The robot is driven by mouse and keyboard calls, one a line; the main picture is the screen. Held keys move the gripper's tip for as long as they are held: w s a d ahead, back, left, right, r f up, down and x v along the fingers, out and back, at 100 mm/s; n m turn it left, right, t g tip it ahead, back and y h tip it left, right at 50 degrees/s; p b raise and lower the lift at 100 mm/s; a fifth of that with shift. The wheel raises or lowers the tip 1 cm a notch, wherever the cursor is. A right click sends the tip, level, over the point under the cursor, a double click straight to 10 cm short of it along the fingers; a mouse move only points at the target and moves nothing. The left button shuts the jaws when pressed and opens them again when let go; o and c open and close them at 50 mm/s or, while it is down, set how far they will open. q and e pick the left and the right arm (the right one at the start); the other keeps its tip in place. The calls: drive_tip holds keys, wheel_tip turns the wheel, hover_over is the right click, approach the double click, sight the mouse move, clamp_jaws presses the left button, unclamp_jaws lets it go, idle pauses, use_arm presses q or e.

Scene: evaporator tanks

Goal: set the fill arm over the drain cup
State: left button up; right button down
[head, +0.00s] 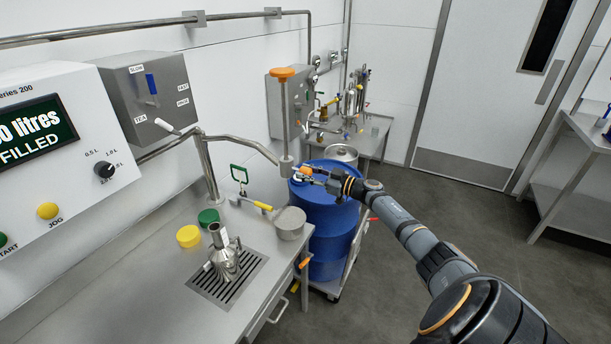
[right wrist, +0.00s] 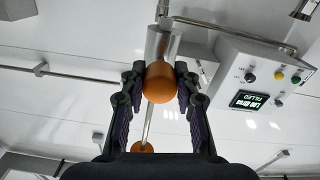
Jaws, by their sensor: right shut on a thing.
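The fill arm (head: 240,146) is a bent steel pipe from a post on the bench. Its outer end carries an upright steel nozzle (head: 286,166) with a rod and orange top above it. My right gripper (head: 306,174) is at this end, shut on an orange knob (right wrist: 159,82) beside the steel cylinder (right wrist: 163,42). A round grey cup (head: 290,224), probably the drain cup, is at the bench's right edge, below the nozzle in the head picture. I cannot tell whether the nozzle is directly above it. My left gripper is out of view.
A steel flask (head: 223,258) stands on the drain grate (head: 204,283). A blue drum (head: 330,235) stands on a trolley right of the bench. The filler control box (head: 60,150) is at left.

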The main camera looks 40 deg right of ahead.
drive_tip(key=c, duration=1)
unclamp_jaws()
drive_tip(key=shift+v, duration=6)
drive_tip(key=shift+f, duration=0.1)
